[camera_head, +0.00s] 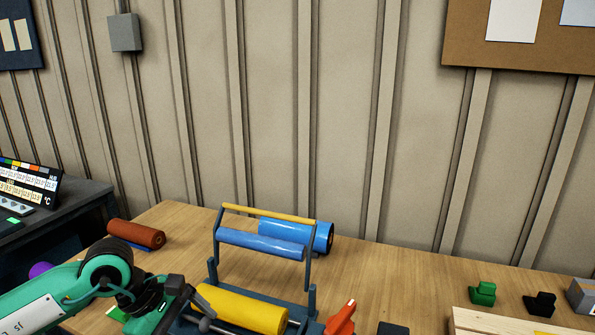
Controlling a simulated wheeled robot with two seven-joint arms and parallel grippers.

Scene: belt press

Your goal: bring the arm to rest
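The press (213,268) stands on the wooden table, with a dark blue-grey frame, a yellow top bar (268,214), an upper blue roller (262,244) and a lower yellow roller (243,309). My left arm, green with black joints, comes in from the lower left. My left gripper (185,295) is at the left end of the yellow roller, close to a grey rod with a round knob (204,325). Its fingers are small and partly hidden, so I cannot tell whether it is open or touches the press. My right gripper is not in view.
A blue roll (323,238) lies behind the press and a red-brown roll (136,234) at the back left. An orange-red object (341,318) is right of the press. Green (482,293) and black (540,304) blocks sit at the right. The table between is mostly clear.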

